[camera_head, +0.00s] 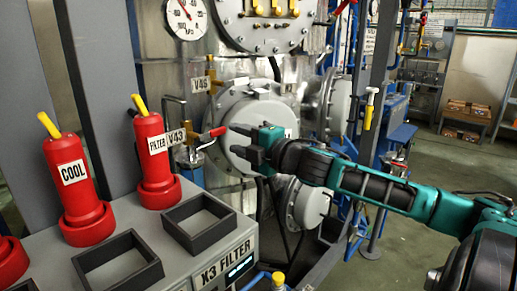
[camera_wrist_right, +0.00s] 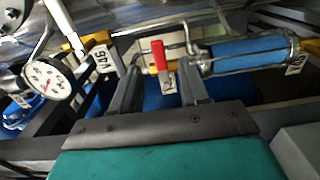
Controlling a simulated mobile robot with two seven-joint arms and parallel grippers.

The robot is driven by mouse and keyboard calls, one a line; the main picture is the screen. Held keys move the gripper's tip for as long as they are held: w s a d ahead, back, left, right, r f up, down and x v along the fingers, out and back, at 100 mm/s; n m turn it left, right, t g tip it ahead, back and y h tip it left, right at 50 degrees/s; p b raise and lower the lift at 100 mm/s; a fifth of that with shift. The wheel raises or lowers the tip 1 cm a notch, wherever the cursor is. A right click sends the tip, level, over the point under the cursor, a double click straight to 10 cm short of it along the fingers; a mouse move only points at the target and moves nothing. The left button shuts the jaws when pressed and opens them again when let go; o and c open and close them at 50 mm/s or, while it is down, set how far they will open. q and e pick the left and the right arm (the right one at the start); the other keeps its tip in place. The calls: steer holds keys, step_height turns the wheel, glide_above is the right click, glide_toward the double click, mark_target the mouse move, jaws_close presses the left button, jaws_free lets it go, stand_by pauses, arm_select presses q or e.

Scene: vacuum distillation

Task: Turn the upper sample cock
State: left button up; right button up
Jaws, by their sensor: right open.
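A small valve with a red lever (camera_head: 217,131) sits by the V43 tag (camera_head: 177,137) in the head view. I cannot tell for certain that it is the upper sample cock. My right gripper (camera_head: 243,141) is just right of it, with its open fingers pointing left toward it. In the right wrist view, a red lever (camera_wrist_right: 158,50) appears between the spread fingers of the gripper (camera_wrist_right: 161,70), beyond their tips. The fingers look apart from the lever. A blue sample cylinder (camera_wrist_right: 248,54) lies to its right. My left gripper is out of view.
A large grey round flange (camera_head: 240,110) is behind the gripper. A pressure gauge (camera_wrist_right: 47,80) is left in the wrist view. Open floor (camera_head: 440,180) lies at the right.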

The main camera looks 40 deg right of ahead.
steer(key=shift+s+d+p, duration=0.2)
steer(key=shift+s+p, duration=0.35)
steer(key=shift+s, duration=2.2)
